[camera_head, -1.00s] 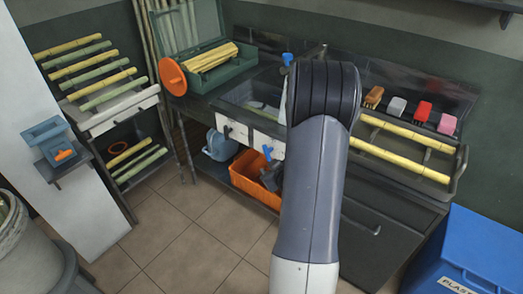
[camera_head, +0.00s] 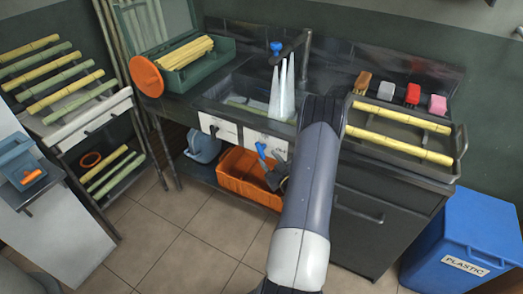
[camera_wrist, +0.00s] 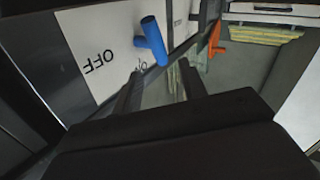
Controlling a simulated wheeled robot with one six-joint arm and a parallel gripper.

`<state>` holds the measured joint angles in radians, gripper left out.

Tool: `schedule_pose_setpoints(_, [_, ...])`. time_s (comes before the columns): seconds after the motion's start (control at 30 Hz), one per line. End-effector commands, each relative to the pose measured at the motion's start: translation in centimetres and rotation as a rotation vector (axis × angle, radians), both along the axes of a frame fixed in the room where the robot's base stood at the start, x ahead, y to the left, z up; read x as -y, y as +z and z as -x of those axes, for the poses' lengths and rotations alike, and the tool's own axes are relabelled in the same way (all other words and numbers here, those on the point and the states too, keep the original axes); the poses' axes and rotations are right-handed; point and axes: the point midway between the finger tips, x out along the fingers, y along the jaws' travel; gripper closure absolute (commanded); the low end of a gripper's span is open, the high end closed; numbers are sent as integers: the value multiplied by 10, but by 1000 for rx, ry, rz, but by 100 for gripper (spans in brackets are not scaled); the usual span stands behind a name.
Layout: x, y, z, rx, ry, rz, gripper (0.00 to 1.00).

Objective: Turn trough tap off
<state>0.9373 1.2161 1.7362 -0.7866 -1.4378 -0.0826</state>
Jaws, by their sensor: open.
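A blue tap lever (camera_head: 262,150) sits on a white panel (camera_head: 280,145) on the front of the sink unit. In the wrist view the blue lever (camera_wrist: 152,40) stands out from a white panel (camera_wrist: 100,50) marked "OFF"; a second marking is partly hidden. My gripper (camera_head: 279,176) is just below and right of the lever. In the wrist view my gripper (camera_wrist: 159,73) is open, and the lever's near end is just beyond and between its fingertips; I cannot tell whether they touch. A second blue handle (camera_head: 277,47) is on the faucet, with pale streams (camera_head: 282,92) below it.
An orange crate (camera_head: 245,190) and a blue-grey watering can (camera_head: 203,146) are on the low shelf under the sink. A cane rack (camera_head: 455,140) is to the right, above a dark cabinet. A blue plastic bin (camera_head: 480,225) stands at right. Tiled floor in front is clear.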

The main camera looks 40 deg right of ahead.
Motion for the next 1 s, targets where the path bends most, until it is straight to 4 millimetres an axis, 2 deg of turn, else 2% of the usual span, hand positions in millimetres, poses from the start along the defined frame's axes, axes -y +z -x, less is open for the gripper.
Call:
schedule_pose_setpoints(0.1, [2,1,-23,0,4,1,60])
schedule_pose_setpoints(0.3, [7,0,-47,0,1,1,60])
schedule_pose_setpoints(0.7, [9,0,-55,-2,0,-1,60])
schedule_pose_setpoints(1.0, [9,0,-55,-2,0,0,84])
